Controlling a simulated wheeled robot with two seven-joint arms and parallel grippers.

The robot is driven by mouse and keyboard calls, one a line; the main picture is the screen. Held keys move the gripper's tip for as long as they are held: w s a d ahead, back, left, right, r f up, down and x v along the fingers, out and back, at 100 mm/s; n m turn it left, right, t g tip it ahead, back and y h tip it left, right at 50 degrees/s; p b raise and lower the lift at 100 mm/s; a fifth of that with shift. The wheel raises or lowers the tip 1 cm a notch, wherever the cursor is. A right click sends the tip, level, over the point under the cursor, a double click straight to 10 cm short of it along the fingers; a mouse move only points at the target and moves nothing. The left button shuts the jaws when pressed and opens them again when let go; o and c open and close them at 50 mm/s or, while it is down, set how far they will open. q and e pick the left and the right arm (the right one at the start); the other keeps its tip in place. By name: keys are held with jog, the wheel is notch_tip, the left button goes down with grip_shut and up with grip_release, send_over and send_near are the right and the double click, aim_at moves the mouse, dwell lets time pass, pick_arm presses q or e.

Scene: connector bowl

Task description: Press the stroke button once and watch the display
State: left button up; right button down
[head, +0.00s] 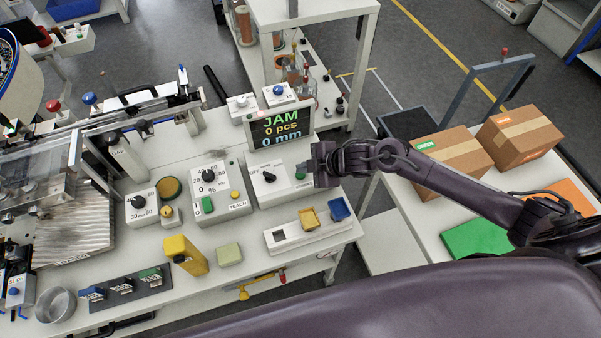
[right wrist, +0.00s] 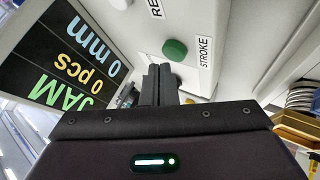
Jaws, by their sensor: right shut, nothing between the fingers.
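The green stroke button (right wrist: 174,50) sits on a white panel beside a "STROKE" label (right wrist: 205,51) in the right wrist view. In the head view the green button (head: 300,173) shows just left of my right gripper (head: 312,166), on the white control box (head: 268,195) with a black OFF dial. My right gripper's fingers (right wrist: 160,72) are shut and empty, with their tips close to the button. I cannot tell whether they touch it. The display (head: 279,128) reads "JAM", "0 pcs", "0 mm"; it also shows in the right wrist view (right wrist: 65,60). My left gripper is not in view.
A second control box with a dial (head: 208,190) stands left of the stroke box. A white tray (head: 290,237) with yellow and blue pieces lies in front. A yellow block (head: 185,255) stands nearby. Cardboard boxes (head: 450,162) sit on the right table.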

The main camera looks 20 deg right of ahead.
aim_at(305, 175)
jog(key=shift+f+b, duration=0.4)
jog(key=shift+f, duration=0.35)
dwell(0.6)
dwell(0.3)
jog(key=shift+r+p, duration=0.9)
jog(key=shift+r, duration=0.1)
notch_tip(305, 175, up, 5)
jog(key=p, duration=0.4)
jog(key=shift+p, duration=0.3)
dwell(0.3)
